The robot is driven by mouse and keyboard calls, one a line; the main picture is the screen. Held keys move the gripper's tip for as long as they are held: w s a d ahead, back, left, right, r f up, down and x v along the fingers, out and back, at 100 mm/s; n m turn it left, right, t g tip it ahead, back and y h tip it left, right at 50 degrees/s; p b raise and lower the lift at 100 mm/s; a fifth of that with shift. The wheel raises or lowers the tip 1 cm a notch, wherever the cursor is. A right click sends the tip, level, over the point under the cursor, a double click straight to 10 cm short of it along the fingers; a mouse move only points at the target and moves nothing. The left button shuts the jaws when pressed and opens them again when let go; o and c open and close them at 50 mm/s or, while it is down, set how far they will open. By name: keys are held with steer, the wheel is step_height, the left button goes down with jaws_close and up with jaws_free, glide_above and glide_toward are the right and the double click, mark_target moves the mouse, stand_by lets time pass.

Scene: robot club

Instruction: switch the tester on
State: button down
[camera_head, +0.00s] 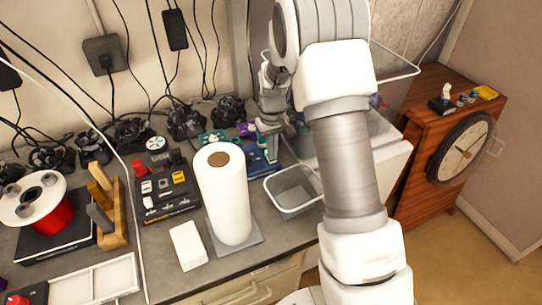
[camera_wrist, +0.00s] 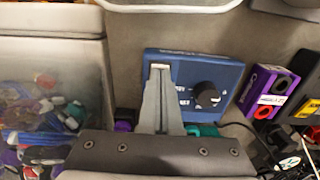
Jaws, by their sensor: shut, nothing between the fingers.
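The tester appears to be the blue box (camera_wrist: 228,72) on the bench, with a black rotary knob (camera_wrist: 207,95) and white markings on its face. The blue box also shows in the head view (camera_head: 262,168), partly hidden by my gripper (camera_head: 268,156). In the wrist view my gripper (camera_wrist: 160,70) is shut and empty. Its fingertips lie over the left part of the blue face, left of the knob, and hide what is under them. I cannot tell whether they touch the box.
A paper towel roll (camera_head: 222,195) stands left of the box in the head view. A grey open basket (camera_head: 292,210) lies in front. A clear bin of coloured parts (camera_wrist: 45,52) is at left in the wrist view; a purple box (camera_wrist: 268,90) is at right.

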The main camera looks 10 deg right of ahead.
steer(key=shift+r+p, duration=1.85)
steer(key=shift+r, duration=1.5)
steer(key=s+r+m+t, duration=0.1)
steer(key=s+r, duration=0.4)
steer(key=r, duration=0.3)
steer(key=s+r+t, duration=0.2)
steer(key=s+r, duration=0.4)
steer(key=r, duration=0.2)
steer(key=s+r+t, duration=0.1)
steer(key=s+r, duration=0.1)
steer(key=s, duration=0.6)
steer(key=s+r+m+t, duration=0.1)
steer(key=s+r, duration=0.2)
steer(key=s, duration=0.6)
steer(key=shift+s+r+t, duration=0.2)
steer(key=shift+r+t, duration=0.1)
steer(key=shift+a, duration=0.1)
